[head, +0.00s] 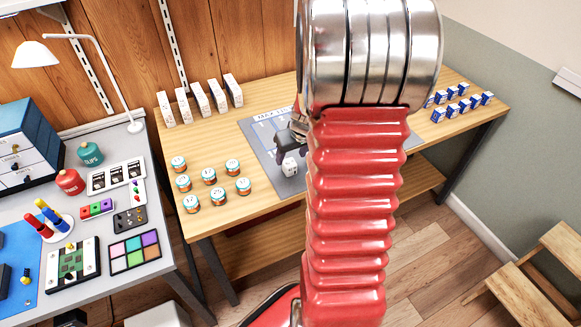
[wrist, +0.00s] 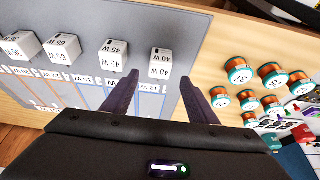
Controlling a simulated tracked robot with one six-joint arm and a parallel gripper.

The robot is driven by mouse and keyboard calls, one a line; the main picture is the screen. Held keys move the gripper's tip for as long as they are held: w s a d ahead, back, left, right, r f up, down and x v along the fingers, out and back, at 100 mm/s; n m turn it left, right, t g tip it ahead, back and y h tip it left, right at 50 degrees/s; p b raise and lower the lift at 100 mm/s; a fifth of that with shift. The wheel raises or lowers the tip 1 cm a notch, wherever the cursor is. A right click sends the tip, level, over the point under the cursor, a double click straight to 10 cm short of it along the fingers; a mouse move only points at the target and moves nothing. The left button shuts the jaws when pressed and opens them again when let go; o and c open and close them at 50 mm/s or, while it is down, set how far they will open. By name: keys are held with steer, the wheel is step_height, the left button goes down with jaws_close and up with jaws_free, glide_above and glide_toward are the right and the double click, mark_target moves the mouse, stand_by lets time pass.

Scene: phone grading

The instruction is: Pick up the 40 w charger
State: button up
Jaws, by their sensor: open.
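The 40 w charger (wrist: 160,64) is a small white block with "40 W" on its front face, standing on a grey mat (wrist: 190,22). Nothing is between the fingers. In the head view a white block (head: 290,167) shows on the mat just below my gripper's dark finger; its label is too small to read. My arm hides the rest of the gripper and much of the mat there.
A 45 W charger (wrist: 113,55) stands left of the 40 w charger, with a 65 W charger (wrist: 64,49) and another white charger (wrist: 22,46) further left.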

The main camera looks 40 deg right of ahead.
mark_target(290, 162)
steer(key=shift+w+f, duration=0.1)
steer(key=shift+f, duration=0.15)
steer(key=shift+x, duration=2.6)
steer(key=shift+s, duration=0.25)
steer(key=shift+c, duration=0.5)
steer(key=c, duration=1.1)
